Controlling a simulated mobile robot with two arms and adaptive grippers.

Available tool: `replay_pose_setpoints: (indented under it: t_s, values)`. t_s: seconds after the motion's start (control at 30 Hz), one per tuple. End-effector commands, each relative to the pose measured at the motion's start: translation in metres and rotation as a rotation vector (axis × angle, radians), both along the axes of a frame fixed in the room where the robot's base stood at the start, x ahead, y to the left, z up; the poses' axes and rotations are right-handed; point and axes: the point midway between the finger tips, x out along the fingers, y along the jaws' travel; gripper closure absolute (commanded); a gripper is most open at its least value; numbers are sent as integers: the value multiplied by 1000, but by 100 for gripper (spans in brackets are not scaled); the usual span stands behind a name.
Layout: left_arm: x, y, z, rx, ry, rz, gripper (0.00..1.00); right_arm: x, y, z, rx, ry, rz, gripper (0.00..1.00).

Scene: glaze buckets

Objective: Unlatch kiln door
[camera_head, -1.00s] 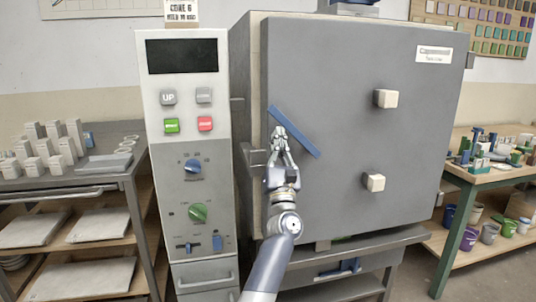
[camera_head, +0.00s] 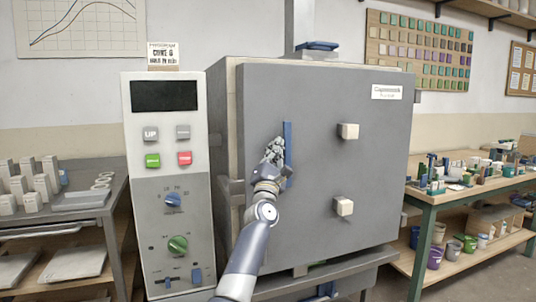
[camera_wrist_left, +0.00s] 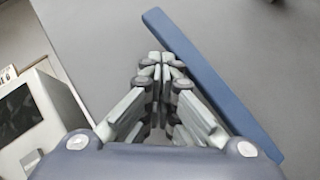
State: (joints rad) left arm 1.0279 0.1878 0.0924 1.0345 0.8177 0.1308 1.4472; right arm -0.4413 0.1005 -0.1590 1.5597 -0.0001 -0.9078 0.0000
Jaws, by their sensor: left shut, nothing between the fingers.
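The kiln door (camera_head: 310,100) is a large grey panel in the middle of the head view, and it looks closed. Its blue latch handle (camera_head: 288,140) stands about upright near the door's left side. In the left wrist view the blue latch bar (camera_wrist_left: 205,78) runs diagonally just right of the fingers. My left gripper (camera_head: 273,146) is shut and empty in front of the door, just left of the handle. In the left wrist view its fingertips (camera_wrist_left: 161,58) are close beside the bar; I cannot tell whether they touch it. My right gripper is not in view.
The control panel (camera_head: 165,125) with buttons and knobs stands left of the kiln. Two pale square knobs (camera_head: 348,131) stick out of the door. A shelf cart (camera_head: 85,215) is at left and a green table (camera_head: 430,198) with pots at right.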

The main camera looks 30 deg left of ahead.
Motion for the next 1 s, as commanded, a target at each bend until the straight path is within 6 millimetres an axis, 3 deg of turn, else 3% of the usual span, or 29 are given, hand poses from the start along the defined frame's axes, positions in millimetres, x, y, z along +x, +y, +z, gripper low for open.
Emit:
replay_pose_setpoints:
  t_s: [0.33,1.0]
  values:
    - [11,-10,5,11,15,0,100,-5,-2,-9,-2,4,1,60]
    - [12,-12,4,10,14,-2,100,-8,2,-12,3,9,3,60]
